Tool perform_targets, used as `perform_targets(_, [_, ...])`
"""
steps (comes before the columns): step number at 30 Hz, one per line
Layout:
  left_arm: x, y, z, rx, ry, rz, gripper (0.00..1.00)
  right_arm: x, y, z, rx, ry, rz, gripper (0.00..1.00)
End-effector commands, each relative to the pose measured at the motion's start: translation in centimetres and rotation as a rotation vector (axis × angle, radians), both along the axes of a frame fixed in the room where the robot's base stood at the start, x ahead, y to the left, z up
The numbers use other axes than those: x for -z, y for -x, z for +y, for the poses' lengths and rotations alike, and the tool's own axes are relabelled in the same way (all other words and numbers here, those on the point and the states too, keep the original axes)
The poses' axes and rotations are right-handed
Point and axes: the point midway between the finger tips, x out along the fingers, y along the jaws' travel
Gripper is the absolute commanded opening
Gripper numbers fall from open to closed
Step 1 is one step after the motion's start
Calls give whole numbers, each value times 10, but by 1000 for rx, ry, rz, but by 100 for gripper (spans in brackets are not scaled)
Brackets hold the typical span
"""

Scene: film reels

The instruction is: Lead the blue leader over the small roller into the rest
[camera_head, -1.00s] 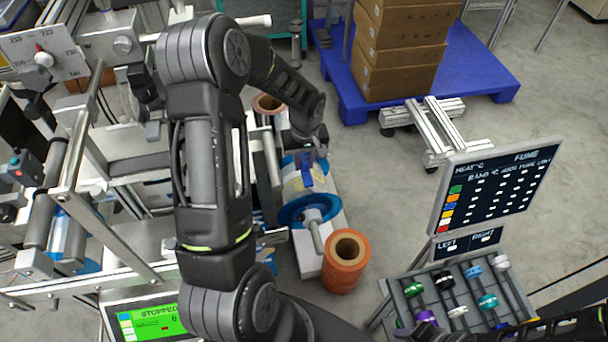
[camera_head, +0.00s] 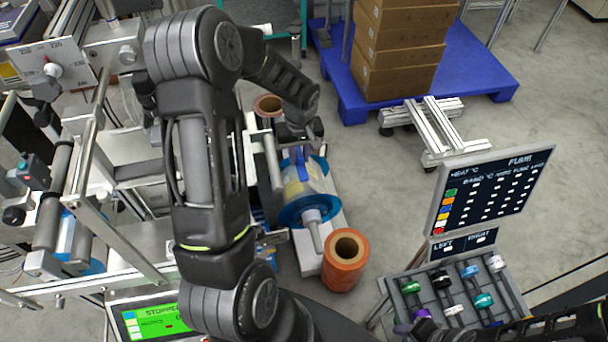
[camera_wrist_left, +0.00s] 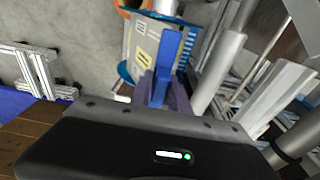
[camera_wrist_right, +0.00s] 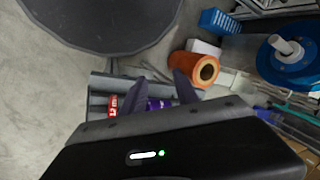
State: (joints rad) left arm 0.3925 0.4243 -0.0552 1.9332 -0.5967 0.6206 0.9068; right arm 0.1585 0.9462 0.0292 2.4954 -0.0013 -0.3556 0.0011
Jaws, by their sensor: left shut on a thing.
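The blue leader (camera_head: 299,160) is a narrow blue strip at the film reel (camera_head: 304,184), a pale roll with blue flanges. My left gripper (camera_head: 298,148) is shut on the leader, above the reel's far side. In the left wrist view the leader (camera_wrist_left: 170,52) stands up between the fingers (camera_wrist_left: 163,88), with the labelled reel behind it. A pale grey roller (camera_head: 270,158), perhaps the small roller, lies just left of the reel. I cannot make out the rest. My right gripper (camera_wrist_right: 162,82) is open and empty above the rack of coloured spools.
An orange roll (camera_head: 345,260) stands in front of the reel. The spool rack (camera_head: 398,300) and a sign board (camera_head: 495,190) are at the right. A blue pallet (camera_head: 480,85) bears cartons (camera_head: 400,50). The machine frame (camera_head: 120,235) fills the left.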

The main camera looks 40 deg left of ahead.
Motion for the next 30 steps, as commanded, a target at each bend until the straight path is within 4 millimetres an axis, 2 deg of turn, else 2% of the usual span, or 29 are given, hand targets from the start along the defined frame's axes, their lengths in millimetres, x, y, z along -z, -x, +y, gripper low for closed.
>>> perform_targets(30, [-50, 12, 10, -1, -1, 0, 0, -33, 1, 0, -1, 1, 4, 36])
